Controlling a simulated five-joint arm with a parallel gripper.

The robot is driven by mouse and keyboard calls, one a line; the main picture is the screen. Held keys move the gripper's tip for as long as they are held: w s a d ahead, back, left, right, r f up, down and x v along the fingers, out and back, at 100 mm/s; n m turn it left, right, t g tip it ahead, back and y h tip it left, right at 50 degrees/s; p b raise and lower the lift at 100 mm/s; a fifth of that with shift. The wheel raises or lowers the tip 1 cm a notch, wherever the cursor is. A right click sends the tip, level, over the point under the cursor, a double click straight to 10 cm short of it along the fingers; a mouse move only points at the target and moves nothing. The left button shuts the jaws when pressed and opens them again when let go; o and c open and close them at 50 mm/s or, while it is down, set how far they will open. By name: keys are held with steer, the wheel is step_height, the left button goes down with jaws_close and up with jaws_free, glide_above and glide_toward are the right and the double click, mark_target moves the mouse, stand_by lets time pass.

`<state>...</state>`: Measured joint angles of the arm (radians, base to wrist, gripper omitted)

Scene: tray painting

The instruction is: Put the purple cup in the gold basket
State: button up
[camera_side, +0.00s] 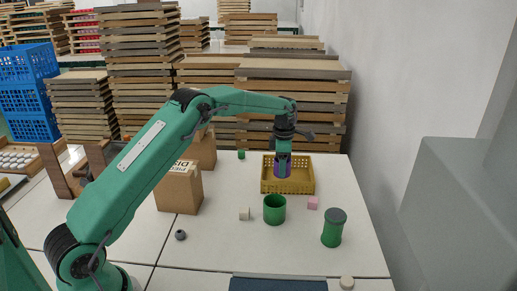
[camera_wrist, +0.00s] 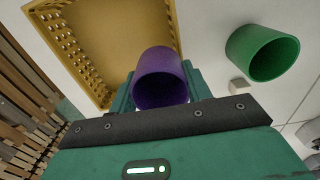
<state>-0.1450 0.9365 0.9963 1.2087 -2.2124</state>
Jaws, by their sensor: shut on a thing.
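The purple cup (camera_wrist: 160,78) is between the fingers of my gripper (camera_wrist: 158,88), which is shut on it. In the side view the purple cup (camera_side: 280,168) shows at my gripper (camera_side: 283,165), over the gold basket (camera_side: 287,187). In the wrist view the gold basket (camera_wrist: 95,88) lies beyond the cup, and the cup overlaps its near side. The basket's visible floor looks empty. From these views I cannot tell whether the cup touches the basket.
A green cup (camera_side: 274,209) stands in front of the basket. A pink block (camera_side: 313,203), a cream block (camera_side: 244,214), a dark-lidded green jar (camera_side: 333,230) and a small grey piece (camera_side: 180,235) are around it. A cardboard box (camera_side: 180,188) stands left. Stacked trays (camera_side: 290,105) rise behind.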

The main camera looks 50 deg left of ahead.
steer(key=shift+w+a+f, duration=0.25)
steer(key=shift+a+f, duration=0.15)
steer(key=shift+a, duration=0.25)
steer(key=shift+w+a+f, duration=0.2)
steer(key=shift+a+f, duration=0.2)
steer(key=shift+a, duration=0.2)
steer(key=shift+f, duration=2)
steer(key=shift+f, duration=0.1)
steer(key=o, duration=0.7)
step_height(320, 180, up, 12)
steer(key=shift+r, duration=0.15)
